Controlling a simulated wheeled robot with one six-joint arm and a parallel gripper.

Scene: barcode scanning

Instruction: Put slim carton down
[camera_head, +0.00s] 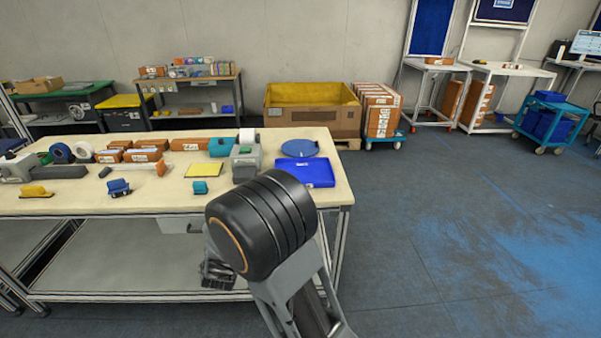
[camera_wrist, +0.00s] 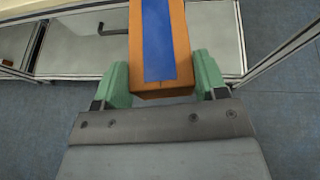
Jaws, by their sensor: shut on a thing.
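The slim carton (camera_wrist: 178,72) is orange-brown with a broad blue strip along its top face. In the wrist view it sits between the two green fingers of my gripper (camera_wrist: 163,78), which are shut on its sides. Its far end runs out of the top of the wrist view. In the head view, my arm hides most of the gripper, and I cannot make out the held carton there. The arm is in front of the worktable (camera_head: 120,205), near its right front corner.
The worktable holds brown cartons (camera_head: 143,155), a blue tray (camera_head: 305,173), a blue disc (camera_head: 300,148), a yellow pad (camera_head: 203,170), a grey device (camera_head: 245,160) and tape rolls (camera_head: 60,153). A lower shelf (camera_head: 140,260) lies under it. The floor on the right is clear.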

